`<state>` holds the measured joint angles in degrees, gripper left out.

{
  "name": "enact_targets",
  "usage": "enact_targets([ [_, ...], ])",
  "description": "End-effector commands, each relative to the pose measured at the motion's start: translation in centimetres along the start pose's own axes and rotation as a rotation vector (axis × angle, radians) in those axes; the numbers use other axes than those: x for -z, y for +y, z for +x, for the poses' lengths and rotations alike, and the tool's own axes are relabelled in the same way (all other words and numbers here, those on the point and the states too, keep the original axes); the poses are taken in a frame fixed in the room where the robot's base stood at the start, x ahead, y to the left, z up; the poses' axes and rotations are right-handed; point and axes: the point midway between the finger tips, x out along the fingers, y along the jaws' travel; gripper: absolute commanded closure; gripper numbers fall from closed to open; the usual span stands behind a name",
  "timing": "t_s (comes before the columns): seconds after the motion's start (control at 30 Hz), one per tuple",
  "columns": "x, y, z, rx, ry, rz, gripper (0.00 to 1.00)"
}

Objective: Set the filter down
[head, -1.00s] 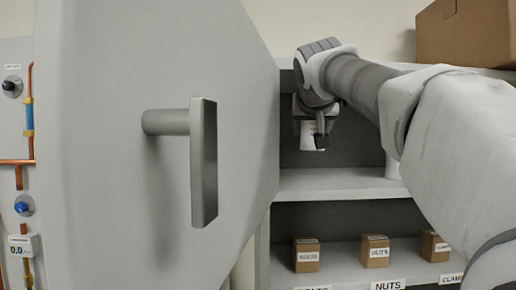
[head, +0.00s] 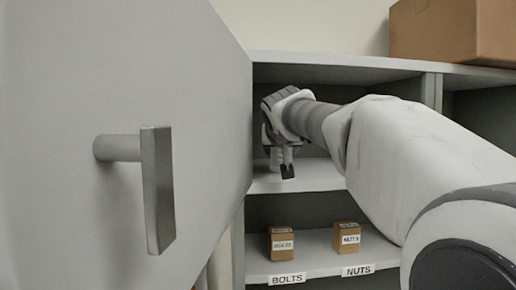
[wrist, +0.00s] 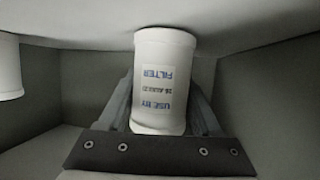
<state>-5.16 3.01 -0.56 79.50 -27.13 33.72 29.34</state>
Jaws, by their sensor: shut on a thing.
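The filter (wrist: 165,85) is a white cylinder with a printed "FILTER" and "USE BY" label, upside down in the wrist view. My gripper (wrist: 163,105) is shut on it, one finger along each side. The filter's far end is against or very close to the pale shelf surface (wrist: 90,25); I cannot tell whether it touches. In the head view my gripper (head: 283,165) points down inside the upper compartment, above the middle shelf (head: 315,174). The filter is mostly hidden there.
Another white cylinder (wrist: 9,66) stands at the left in the wrist view. A grey door (head: 110,90) with a handle (head: 157,190) fills the left of the head view. Bolts (head: 281,243) and nuts (head: 347,236) boxes sit below. A cardboard box (head: 455,30) is on top.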

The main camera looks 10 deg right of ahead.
Motion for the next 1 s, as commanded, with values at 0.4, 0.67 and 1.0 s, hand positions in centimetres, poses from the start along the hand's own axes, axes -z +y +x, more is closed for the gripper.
enact_targets([
  [0.4, -0.3, 0.0, 0.1, 0.000, -0.001, 0.000, 0.24],
  [0.67, -0.3, 0.0, 0.1, 0.000, -0.001, 0.000, 0.04],
  [1.0, -0.1, 0.0, -1.2, 0.001, 0.002, 0.001, 0.04],
])
